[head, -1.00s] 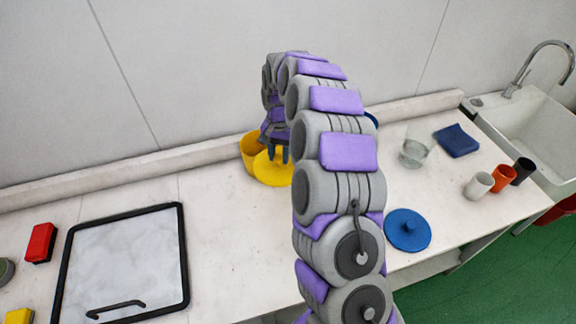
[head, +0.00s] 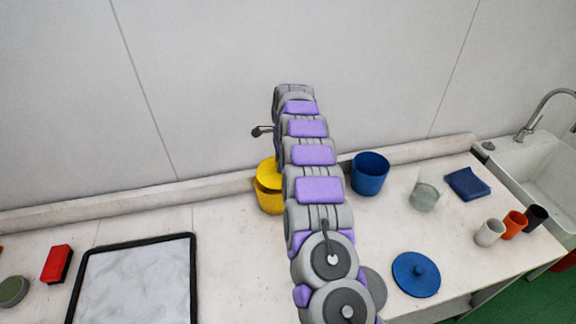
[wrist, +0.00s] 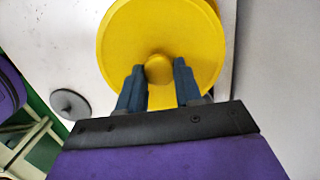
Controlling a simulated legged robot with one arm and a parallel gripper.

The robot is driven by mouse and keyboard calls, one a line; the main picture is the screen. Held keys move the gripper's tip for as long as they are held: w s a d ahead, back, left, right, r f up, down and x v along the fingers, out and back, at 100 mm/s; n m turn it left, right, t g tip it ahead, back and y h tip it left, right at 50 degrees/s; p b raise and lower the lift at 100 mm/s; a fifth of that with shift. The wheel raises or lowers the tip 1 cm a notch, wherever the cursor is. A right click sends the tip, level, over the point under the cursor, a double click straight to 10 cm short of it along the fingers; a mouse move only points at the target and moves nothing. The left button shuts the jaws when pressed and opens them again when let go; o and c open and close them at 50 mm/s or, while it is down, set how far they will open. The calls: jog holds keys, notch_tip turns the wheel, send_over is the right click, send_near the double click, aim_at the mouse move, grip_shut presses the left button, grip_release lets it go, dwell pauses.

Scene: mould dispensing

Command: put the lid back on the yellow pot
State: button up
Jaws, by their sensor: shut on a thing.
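The yellow lid (wrist: 160,35) fills the top of the wrist view, with its round knob (wrist: 159,69) between the two fingers of my gripper (wrist: 158,74). The gripper is shut on this knob. In the head view the yellow pot (head: 271,201) stands on the counter near the wall, partly behind my arm. Yellow surfaces overlap at its top, and I cannot tell whether the lid rests on the rim or is held above it. My fingers are hidden behind my arm in the head view.
A blue pot (head: 370,176) stands right of my arm, with a glass (head: 425,197) and blue cloth (head: 467,184) beyond. A blue lid (head: 416,274) and grey lid (head: 375,287) lie in front. A black-framed board (head: 140,285) lies left. Cups stand by the sink (head: 545,165).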

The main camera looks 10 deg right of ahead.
aim_at(275, 169)
jog(key=shift+w+a+r+m+p, duration=0.15)
jog(key=shift+w+a+m, duration=0.25)
jog(key=shift+a, duration=0.2)
jog(key=shift+w+a+m+p, duration=0.15)
jog(key=shift+w+a+m, duration=0.25)
jog(key=shift+a, duration=0.2)
jog(key=shift+w+a+m, duration=0.25)
jog(key=shift+m, duration=0.15)
jog(key=shift+w+d, duration=0.15)
jog(key=shift+w+d+m, duration=0.2)
jog(key=shift+d+m, duration=0.3)
jog(key=shift+d, duration=0.65)
jog(key=a+f+b, duration=0.1)
jog(key=a+f, duration=0.1)
jog(key=shift+a+f+b, duration=0.2)
jog(key=shift+f+b, duration=0.15)
jog(key=shift+b, duration=0.05)
jog(key=shift+a+f+b, duration=0.15)
jog(key=shift+f+b, duration=0.15)
jog(key=shift+f, duration=0.1)
jog(key=shift+d+f, duration=0.2)
jog(key=shift+f, duration=1.2)
jog(key=shift+d+r+p, duration=0.1)
jog(key=shift+d+p, duration=0.25)
jog(key=shift+d, duration=0.1)
jog(key=shift+d, duration=0.1)
